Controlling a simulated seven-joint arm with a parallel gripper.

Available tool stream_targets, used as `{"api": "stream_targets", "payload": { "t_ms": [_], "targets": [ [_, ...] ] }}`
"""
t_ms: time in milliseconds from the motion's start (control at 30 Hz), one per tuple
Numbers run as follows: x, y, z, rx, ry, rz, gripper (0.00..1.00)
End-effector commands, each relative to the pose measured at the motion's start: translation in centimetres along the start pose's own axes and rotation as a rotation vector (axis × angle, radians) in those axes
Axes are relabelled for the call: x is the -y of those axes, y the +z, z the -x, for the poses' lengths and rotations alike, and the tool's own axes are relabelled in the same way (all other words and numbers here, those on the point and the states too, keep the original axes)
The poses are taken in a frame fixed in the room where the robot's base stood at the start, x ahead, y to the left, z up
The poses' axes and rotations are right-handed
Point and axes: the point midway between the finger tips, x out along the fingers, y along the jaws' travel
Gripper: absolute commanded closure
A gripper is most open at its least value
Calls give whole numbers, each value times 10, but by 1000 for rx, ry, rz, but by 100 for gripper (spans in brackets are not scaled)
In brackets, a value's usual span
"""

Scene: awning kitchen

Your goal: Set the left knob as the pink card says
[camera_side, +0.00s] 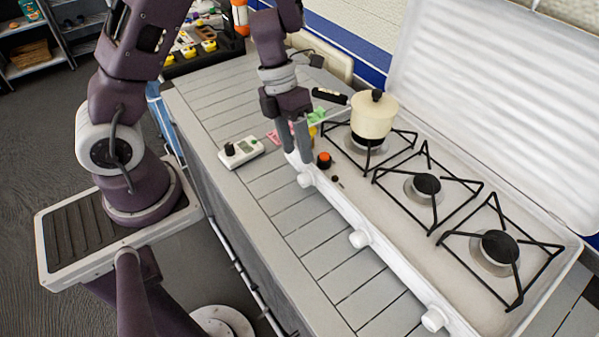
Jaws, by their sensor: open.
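The stove (345,205) has white knobs along its front edge. The left knob (305,180) is the one nearest the pot, and its pointer setting is too small to read. My gripper (299,158) points down just above and behind the left knob, its fingers parted with nothing seen between them. I cannot tell whether a finger touches the stove edge. The pink card (272,137) lies on the slatted counter, left of my gripper and partly hidden by it. Its marking cannot be read.
A cream pot (373,115) stands on the far left burner. A white box with a black knob (240,151) lies on the counter. A red-topped button (324,160) sits close right of my gripper. Green blocks (319,115) are behind it. The front counter slats are clear.

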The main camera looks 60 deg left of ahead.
Motion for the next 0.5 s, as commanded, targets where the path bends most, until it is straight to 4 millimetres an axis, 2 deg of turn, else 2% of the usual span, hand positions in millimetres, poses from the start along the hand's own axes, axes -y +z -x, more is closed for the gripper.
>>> {"api": "stream_targets", "payload": {
  "t_ms": [67, 300, 500],
  "targets": [
    [-3, -6, -9, -35, 1, -26, 50],
    [-3, -8, -54, -34, 1, -22, 50],
    [-2, -7, -72, -29, 1, -24, 50]
  ]
}}
